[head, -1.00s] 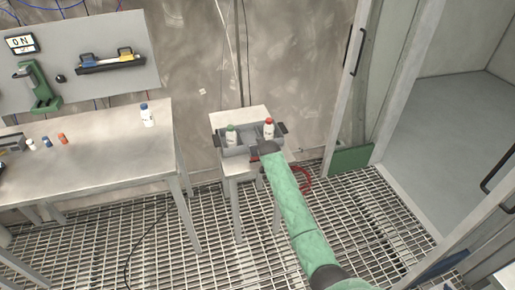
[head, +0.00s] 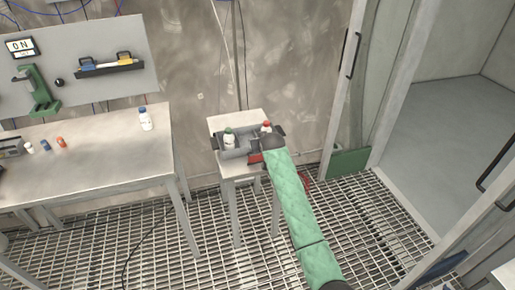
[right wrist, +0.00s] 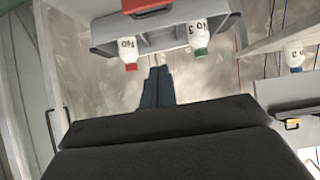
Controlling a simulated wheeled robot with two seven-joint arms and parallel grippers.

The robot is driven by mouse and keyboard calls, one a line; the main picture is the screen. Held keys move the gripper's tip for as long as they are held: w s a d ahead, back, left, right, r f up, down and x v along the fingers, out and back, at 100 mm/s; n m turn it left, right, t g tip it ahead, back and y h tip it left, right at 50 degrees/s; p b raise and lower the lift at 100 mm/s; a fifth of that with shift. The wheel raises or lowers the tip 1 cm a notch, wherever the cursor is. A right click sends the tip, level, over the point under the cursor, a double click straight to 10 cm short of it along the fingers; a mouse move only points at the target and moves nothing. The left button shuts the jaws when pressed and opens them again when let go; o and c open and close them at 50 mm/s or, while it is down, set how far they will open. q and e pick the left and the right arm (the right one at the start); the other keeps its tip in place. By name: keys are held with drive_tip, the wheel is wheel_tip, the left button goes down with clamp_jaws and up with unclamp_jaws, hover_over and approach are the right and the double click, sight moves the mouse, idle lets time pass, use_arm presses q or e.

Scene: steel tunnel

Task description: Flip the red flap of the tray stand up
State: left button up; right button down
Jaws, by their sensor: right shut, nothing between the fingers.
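The grey tray (head: 234,153) sits on the small tray stand (head: 228,122) by the wall. The red flap (head: 255,158) shows at the tray's front edge, just left of the end of my right arm; the arm hides part of it. In the right wrist view the red flap (right wrist: 148,5) is cut off by the top edge, so its full angle cannot be told. My right gripper (right wrist: 157,72) is shut and empty, its fingers pointing toward the tray but apart from the flap in that view. In the head view its fingers are hidden. My left gripper is not in view.
The tray holds a green-capped bottle (head: 229,140) and a red-capped bottle (head: 266,127), partly behind my arm. A workbench (head: 90,168) with a white bottle (head: 145,118) stands left. A green block (head: 349,162) and an open doorway lie right. The grating floor is mostly clear.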

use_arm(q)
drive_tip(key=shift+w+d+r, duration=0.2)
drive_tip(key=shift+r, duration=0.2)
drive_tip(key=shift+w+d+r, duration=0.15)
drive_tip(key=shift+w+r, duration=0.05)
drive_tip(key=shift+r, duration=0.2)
use_arm(e)
drive_tip(key=shift+s+d+r, duration=0.1)
drive_tip(key=shift+s+r, duration=0.2)
drive_tip(key=shift+r, duration=0.2)
drive_tip(key=shift+s+d+r, duration=0.1)
drive_tip(key=shift+s+r, duration=0.2)
drive_tip(key=shift+r, duration=0.2)
